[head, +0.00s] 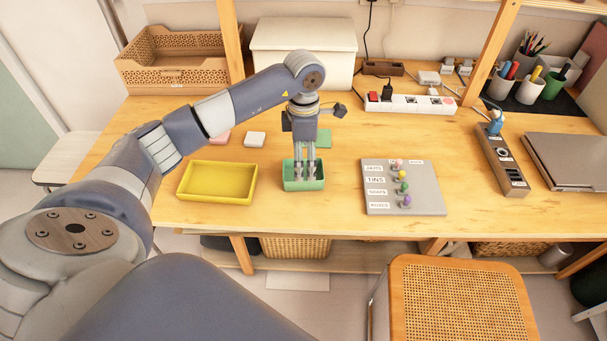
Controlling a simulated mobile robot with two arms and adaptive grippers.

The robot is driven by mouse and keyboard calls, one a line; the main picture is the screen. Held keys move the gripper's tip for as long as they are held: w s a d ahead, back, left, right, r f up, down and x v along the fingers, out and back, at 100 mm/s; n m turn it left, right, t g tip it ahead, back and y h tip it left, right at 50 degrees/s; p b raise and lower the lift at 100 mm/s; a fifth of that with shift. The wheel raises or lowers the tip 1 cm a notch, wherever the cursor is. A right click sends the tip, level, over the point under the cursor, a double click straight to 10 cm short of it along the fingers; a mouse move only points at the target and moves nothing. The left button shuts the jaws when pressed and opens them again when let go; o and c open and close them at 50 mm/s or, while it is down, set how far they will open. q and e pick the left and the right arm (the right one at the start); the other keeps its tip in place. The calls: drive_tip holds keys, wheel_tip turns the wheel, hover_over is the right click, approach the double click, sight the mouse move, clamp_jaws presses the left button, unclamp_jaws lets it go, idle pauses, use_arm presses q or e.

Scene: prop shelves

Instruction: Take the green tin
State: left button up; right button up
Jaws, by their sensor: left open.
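A small light-green open-topped container (304,186), the likeliest green tin, stands on the wooden table near its front edge. My left gripper (304,174) points straight down with its fingertips at the container's opening. The fingers are a little apart, and I see nothing held between them. The fingers hide part of the container's inside, so I cannot tell what is in it. A flat green square (324,138) lies behind the gripper, partly hidden by it. My right gripper is not in view.
A yellow tray (190,193) stands left of the container. A grey labelled board (432,204) with coloured pegs lies to its right. A white box (303,43), wooden basket (183,77) and power strip (410,103) stand behind. A cane-seated stool (458,300) stands in front.

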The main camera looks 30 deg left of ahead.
use_arm(q)
wheel_tip(320, 180, down, 4)
drive_tip(key=shift+s+r+p, duration=0.1)
drive_tip(key=shift+p, duration=0.4)
drive_tip(key=shift+a+f, duration=0.1)
drive_tip(key=shift+f, duration=0.45)
drive_tip(key=shift+c, duration=1.3)
drive_tip(key=c, duration=1)
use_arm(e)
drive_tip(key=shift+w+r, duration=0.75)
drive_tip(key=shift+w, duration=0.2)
